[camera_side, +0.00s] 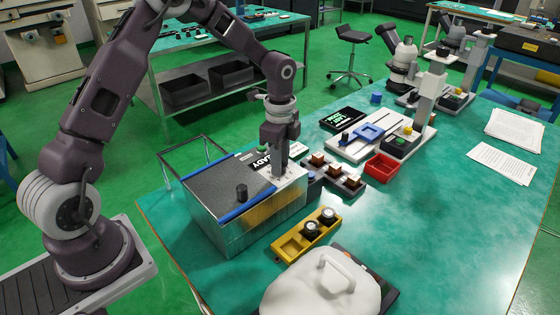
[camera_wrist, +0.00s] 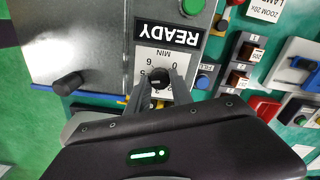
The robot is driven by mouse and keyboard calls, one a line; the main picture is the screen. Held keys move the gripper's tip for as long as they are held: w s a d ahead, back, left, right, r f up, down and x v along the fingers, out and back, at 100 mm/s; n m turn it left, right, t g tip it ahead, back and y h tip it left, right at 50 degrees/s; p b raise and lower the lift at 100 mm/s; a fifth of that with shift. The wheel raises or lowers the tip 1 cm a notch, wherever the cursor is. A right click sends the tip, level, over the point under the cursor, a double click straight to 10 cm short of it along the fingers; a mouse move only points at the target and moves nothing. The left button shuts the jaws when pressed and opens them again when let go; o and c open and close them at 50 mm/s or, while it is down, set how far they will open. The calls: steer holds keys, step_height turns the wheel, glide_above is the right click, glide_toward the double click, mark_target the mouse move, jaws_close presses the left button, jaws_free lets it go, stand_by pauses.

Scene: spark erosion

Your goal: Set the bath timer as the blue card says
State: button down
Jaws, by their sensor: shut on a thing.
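The bath timer is a black knob (camera_wrist: 159,77) on a white dial plate (camera_wrist: 183,62) marked MIN, with figures such as 0, 5 and 6 around it, upside down in the wrist view. My gripper (camera_wrist: 163,85) is shut on the knob, one finger on each side. The knob's pointer setting cannot be read, as the fingers cover part of the dial. A READY sign (camera_wrist: 168,35) lies beside the dial. I cannot make out a blue card.
The grey lid (camera_side: 205,165) with a black knob (camera_side: 242,193) and blue edges is left of my gripper.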

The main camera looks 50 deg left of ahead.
steer(key=shift+w+m, duration=0.1)
steer(key=shift+m, duration=1)
steer(key=c, duration=1.1)
jaws_free()
step_height(320, 180, up, 7)
steer(key=shift+r, duration=0.1)
